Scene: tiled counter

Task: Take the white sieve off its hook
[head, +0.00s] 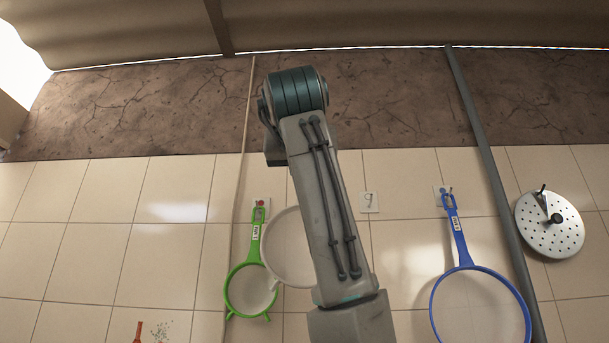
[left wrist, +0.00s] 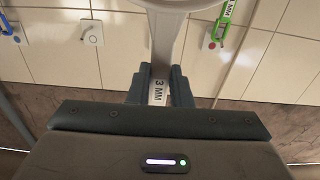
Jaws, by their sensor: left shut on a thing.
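The white sieve (head: 283,238) shows in the head view left of my arm, which hides its handle and right part. In the left wrist view, my left gripper (left wrist: 160,88) is shut on the handle of the white sieve (left wrist: 166,42), around a label reading "3 MM". The bowl end runs out of the top of that view. A small wall hook on a white plate (head: 369,201) is bare, to the right of the sieve; it also shows in the left wrist view (left wrist: 91,33). The handle's far end is hidden by the gripper. My right gripper is not in view.
A green sieve (head: 254,225) hangs close left of the white sieve, seeming to overlap it in the head view. A blue sieve (head: 461,240) hangs to the right. A grey pole (head: 485,140) and a perforated round metal skimmer (head: 551,230) are farther right.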

